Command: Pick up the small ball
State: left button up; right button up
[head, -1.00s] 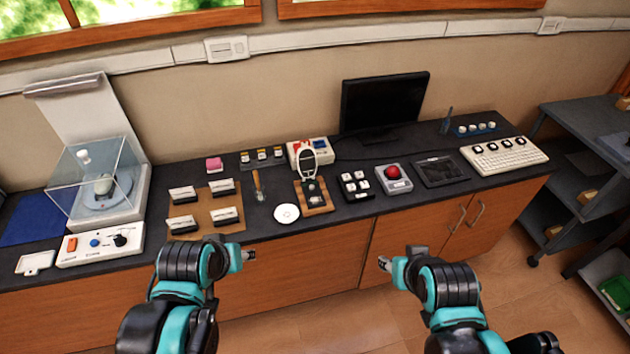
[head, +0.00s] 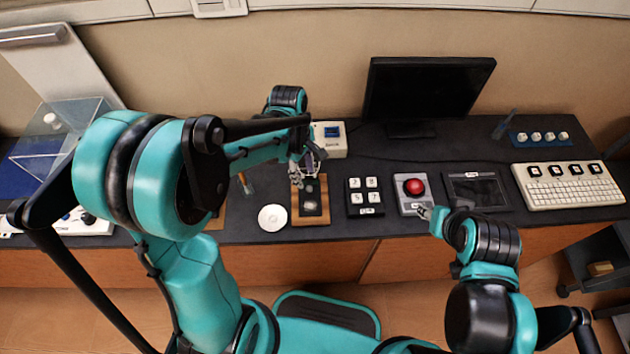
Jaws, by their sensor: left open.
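A small roundish grey thing (head: 310,205), perhaps the small ball, sits on the dark middle of a wooden board (head: 297,214) on the counter. It is too small to be sure what it is. My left gripper (head: 303,172) is open, over the back end of this board, and partly hides what stands there. I cannot see anything held in it. A larger red ball (head: 414,187) sits in a grey panel to the right. My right gripper (head: 427,213) is by the front edge of that panel; its jaws are too small to read.
A white disc (head: 272,217) lies left of the board, and a number keypad (head: 363,197) stands right of it. A monitor (head: 428,88) stands behind. A tablet (head: 474,190) and keyboard (head: 567,185) lie farther right. My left arm hides much of the counter's left side.

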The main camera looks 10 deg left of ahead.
aim_at(309, 187)
pick_arm(q)
jog(key=shift+d+f+b, duration=0.1)
jog(key=shift+f+b, duration=0.2)
jog(key=shift+f, duration=0.6)
jog(key=f+b, duration=0.1)
jog(key=f, duration=0.1)
jog(key=d+f+b, duration=0.1)
jog(key=f, duration=0.1)
jog(key=shift+f, duration=0.25)
grip_shut()
